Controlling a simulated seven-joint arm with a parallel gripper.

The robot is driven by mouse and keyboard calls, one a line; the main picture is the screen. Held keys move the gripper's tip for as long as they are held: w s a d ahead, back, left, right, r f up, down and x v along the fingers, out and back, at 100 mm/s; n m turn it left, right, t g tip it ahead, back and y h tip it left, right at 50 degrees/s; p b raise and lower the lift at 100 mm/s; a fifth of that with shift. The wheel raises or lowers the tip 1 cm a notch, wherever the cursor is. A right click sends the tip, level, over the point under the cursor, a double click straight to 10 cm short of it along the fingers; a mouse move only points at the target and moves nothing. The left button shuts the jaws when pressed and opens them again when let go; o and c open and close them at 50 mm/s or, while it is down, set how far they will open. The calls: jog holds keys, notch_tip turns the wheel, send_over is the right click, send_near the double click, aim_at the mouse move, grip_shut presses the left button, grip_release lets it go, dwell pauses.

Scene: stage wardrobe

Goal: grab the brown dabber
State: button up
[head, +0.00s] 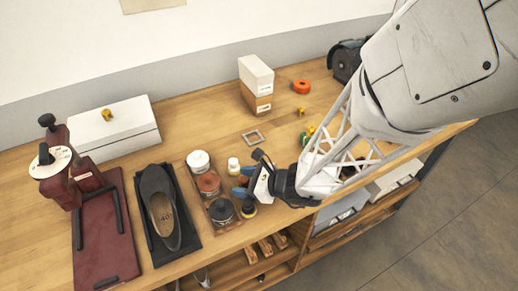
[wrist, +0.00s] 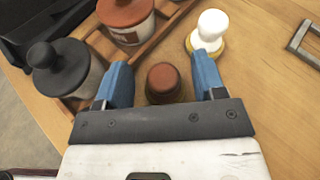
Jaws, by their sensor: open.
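The brown dabber (wrist: 163,82) shows in the wrist view as a round brown top between the two blue fingers of my gripper (wrist: 160,70). The gripper is open, with a gap on each side of the dabber.
A wooden rack holds a white-lidded jar (head: 198,160), a brown-lidded jar (wrist: 125,15) and a black-lidded jar (wrist: 60,70), close to the left finger. A dark dabber (head: 249,209) stands near the gripper. A metal square frame (head: 253,136) lies behind.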

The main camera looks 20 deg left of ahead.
aim_at(244, 180)
dwell(0.4)
jog(key=c, duration=1)
jog(key=shift+r, duration=0.15)
notch_tip(244, 180, up, 18)
jog(key=shift+f, duration=0.1)
dwell(0.7)
